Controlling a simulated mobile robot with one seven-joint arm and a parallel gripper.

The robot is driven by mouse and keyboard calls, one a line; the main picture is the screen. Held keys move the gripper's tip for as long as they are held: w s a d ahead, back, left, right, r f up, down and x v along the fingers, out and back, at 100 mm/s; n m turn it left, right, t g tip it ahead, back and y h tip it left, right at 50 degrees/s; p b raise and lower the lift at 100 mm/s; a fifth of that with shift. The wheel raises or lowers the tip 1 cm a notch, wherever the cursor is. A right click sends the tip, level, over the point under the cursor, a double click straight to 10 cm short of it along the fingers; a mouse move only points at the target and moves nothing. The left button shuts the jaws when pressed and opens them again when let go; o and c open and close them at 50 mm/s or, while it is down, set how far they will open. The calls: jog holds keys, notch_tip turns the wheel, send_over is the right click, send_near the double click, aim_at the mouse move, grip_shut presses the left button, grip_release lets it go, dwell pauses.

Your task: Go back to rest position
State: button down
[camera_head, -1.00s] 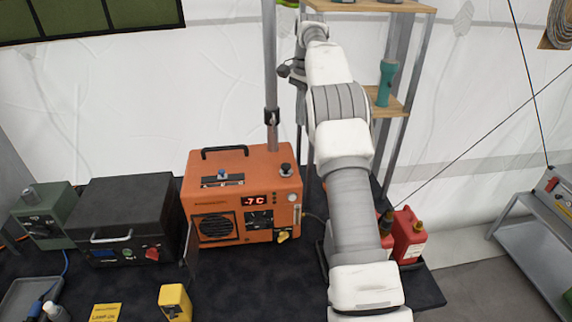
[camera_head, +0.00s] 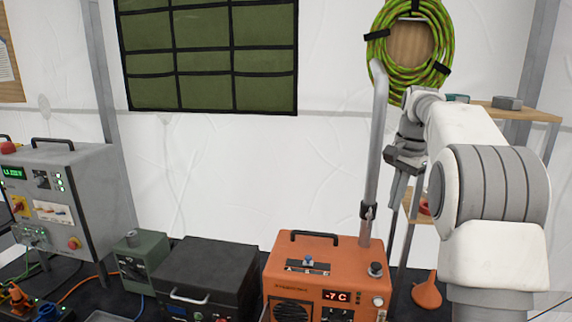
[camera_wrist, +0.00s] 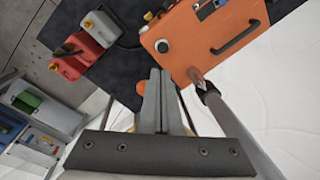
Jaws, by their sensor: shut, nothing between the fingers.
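My gripper (camera_head: 397,190) shows in the head view at the end of my white and grey arm, right of the upright metal pole. It points downward and looks small there. In the wrist view its two grey fingers (camera_wrist: 157,98) are together with nothing between them. It hangs in the air, above and behind the right side of the orange unit (camera_head: 303,265) with the "-7 C" display. That unit also shows at the top right of the wrist view (camera_wrist: 190,45). My arm hides part of the wooden shelves.
The metal pole (camera_head: 376,150) stands close to my gripper. A green rope coil (camera_head: 383,22) hangs above. Wooden shelves (camera_head: 540,113) stand behind my arm. An orange funnel (camera_head: 427,292) is at the right. Red canisters (camera_wrist: 70,67) show in the wrist view. A black case (camera_head: 208,272) sits left.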

jog(key=s+a+r+n+t+b, duration=0.1)
jog(key=s+a+n, duration=0.25)
jog(key=s, duration=0.55)
jog(key=s+a+r+n+t+b, duration=0.1)
jog(key=s+a+n+t+b, duration=0.15)
jog(key=s+a, duration=0.45)
jog(key=s+f+n, duration=0.2)
jog(key=s+f, duration=0.3)
jog(key=s, duration=0.3)
jog(key=s+a+f+n+t+b, duration=0.1)
jog(key=s+f+n, duration=0.2)
jog(key=s, duration=0.6)
notch_tip(320, 180, down, 2)
jog(key=shift+s+f+h, duration=0.2)
jog(key=shift+s+h, duration=0.1)
jog(key=shift+a, duration=0.1)
